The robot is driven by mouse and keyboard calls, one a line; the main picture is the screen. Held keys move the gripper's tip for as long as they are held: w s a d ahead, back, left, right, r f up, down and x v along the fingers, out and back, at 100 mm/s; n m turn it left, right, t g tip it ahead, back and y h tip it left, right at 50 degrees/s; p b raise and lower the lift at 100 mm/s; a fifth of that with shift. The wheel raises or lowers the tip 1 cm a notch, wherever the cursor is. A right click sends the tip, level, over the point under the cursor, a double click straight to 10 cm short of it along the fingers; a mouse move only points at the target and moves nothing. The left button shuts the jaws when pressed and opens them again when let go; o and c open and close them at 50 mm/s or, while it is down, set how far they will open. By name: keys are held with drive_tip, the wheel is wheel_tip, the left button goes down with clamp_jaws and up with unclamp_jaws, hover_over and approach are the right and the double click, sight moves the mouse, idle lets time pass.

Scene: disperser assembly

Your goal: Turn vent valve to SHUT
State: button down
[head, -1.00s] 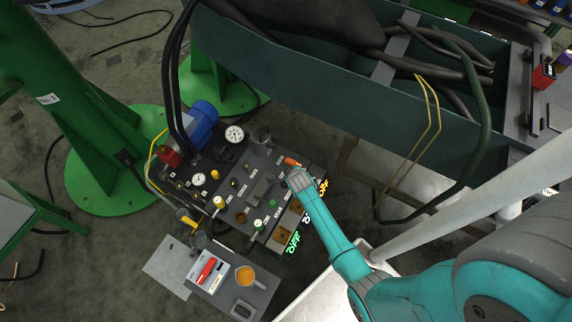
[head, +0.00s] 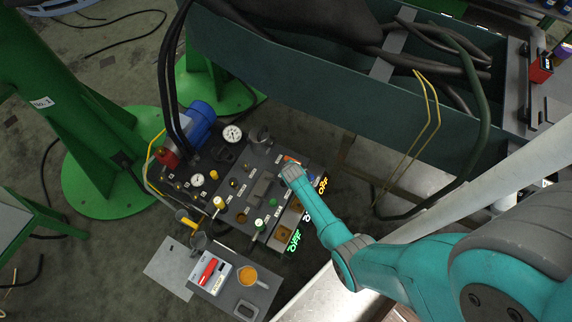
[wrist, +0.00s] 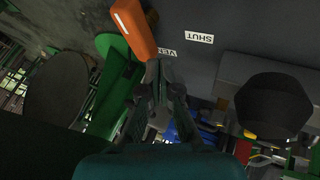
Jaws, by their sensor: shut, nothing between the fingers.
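The vent valve's orange handle (wrist: 133,28) is at the upper left of the wrist view, slanting down to the right. A white SHUT label (wrist: 199,38) and a partly hidden VENT label (wrist: 167,52) lie to its right, both upside down. My gripper (wrist: 158,68) is shut and empty, its fingertips just below the handle's lower end; I cannot tell if they touch. In the head view, the handle (head: 291,160) shows only as a small orange piece beside my gripper (head: 290,173), at the panel's upper right edge.
The dark panel carries gauges (head: 232,134), several knobs and a blue motor (head: 200,115). A dark rounded knob (wrist: 275,105) stands right of my fingers in the wrist view. Lit signs (head: 294,240) line the panel's right edge.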

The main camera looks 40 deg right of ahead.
drive_tip(key=shift+x, duration=1.5)
